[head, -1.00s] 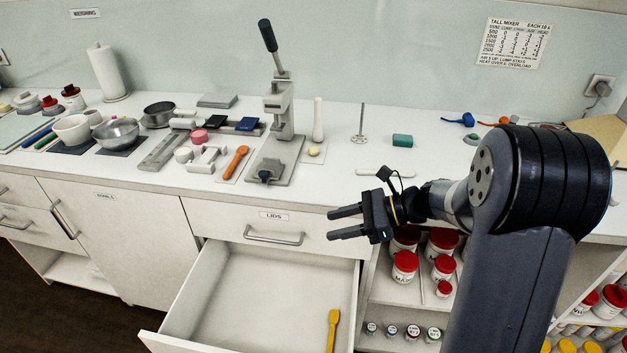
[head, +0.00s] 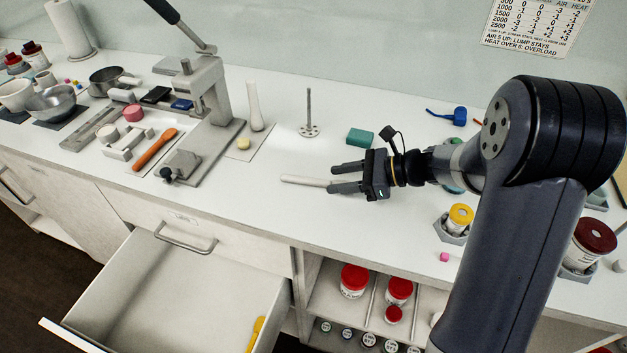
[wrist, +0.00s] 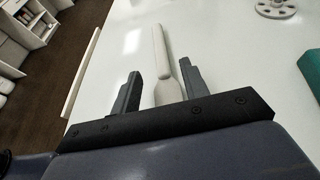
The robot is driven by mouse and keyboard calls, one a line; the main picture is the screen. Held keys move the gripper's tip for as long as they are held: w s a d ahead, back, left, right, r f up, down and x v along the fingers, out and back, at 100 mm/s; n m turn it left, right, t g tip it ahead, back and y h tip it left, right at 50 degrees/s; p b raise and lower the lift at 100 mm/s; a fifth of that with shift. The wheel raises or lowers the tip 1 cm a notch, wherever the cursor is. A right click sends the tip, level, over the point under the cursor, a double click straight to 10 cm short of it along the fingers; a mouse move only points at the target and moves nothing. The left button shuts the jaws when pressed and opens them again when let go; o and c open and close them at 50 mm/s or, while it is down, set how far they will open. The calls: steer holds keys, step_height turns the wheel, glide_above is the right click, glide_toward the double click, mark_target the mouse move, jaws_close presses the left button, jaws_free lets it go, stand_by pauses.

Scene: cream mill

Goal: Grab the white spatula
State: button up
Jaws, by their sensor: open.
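The white spatula (head: 302,180) lies flat on the white counter, near its front edge. In the wrist view its narrow handle (wrist: 160,52) points away from me, and its wider end (wrist: 167,91) lies between my fingers and runs out of sight behind the gripper body. My gripper (head: 332,178) is open and empty, with a finger (wrist: 130,92) on the left of the spatula and the other on the right. I cannot tell how far the fingers are above the counter.
A green block (head: 360,137) and a grey stand with an upright rod (head: 309,115) are behind the gripper. A lever press (head: 205,110) and an orange spatula (head: 155,150) are to the left. An open drawer (head: 170,290) juts out below, holding a yellow utensil (head: 256,335).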

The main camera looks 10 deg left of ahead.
mark_target(317, 180)
steer(key=x, duration=0.4)
steer(key=shift+w+r, duration=0.15)
steer(key=shift+c, duration=0.4)
jaws_close()
